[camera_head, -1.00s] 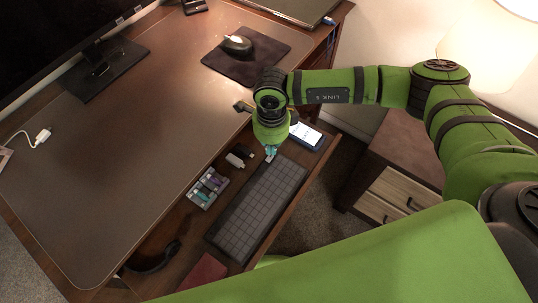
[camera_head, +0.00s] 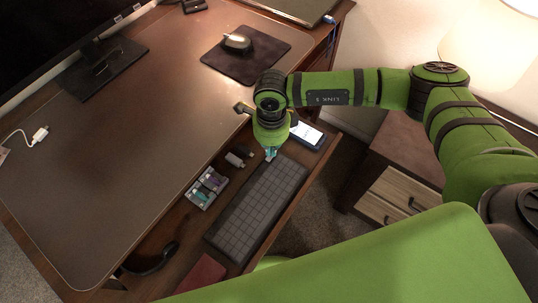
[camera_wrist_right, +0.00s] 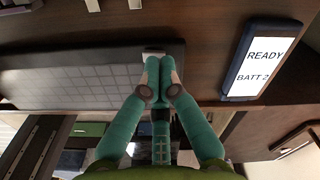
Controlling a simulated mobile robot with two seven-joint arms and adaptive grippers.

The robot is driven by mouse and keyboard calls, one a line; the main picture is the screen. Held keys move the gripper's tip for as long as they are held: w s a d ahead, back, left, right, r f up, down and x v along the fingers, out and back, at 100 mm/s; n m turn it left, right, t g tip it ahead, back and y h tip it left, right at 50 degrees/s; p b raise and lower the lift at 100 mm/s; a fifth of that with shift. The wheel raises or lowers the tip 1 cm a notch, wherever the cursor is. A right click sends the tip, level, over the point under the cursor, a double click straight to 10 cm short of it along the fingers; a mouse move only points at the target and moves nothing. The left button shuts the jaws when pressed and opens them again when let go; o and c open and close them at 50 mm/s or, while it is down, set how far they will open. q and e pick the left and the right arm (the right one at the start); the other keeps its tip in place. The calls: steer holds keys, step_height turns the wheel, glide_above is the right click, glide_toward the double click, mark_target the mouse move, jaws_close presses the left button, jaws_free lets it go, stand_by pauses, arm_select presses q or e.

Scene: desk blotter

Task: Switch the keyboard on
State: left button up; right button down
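The dark keyboard (camera_head: 250,215) lies in the pulled-out tray below the desk top, and its grey keys also show in the right wrist view (camera_wrist_right: 80,82). My right gripper (camera_head: 271,154) is at the keyboard's far end. In the right wrist view its teal fingertips (camera_wrist_right: 158,62) are together, right at a small light grey piece (camera_wrist_right: 152,51) on the keyboard's edge. I cannot tell whether they touch it or which way it is set. A device beside the keyboard (camera_wrist_right: 263,62) has a lit screen reading "READY BATT 2". My left gripper is not in view.
Beside the keyboard are a small holder with coloured items (camera_head: 208,187), a USB stick (camera_head: 236,159) and a dark red item (camera_head: 205,273). A mouse (camera_head: 237,42) sits on its mat (camera_head: 245,65). The desk blotter (camera_head: 110,160) is mostly clear.

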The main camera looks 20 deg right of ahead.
steer(key=shift+f+b, duration=0.5)
steer(key=shift+f, duration=0.15)
steer(key=shift+r, duration=0.15)
steer(key=shift+r+p, duration=0.7)
steer(key=shift+r, duration=0.2)
steer(key=shift+r+p, duration=1.45)
steer(key=shift+r, duration=1.1)
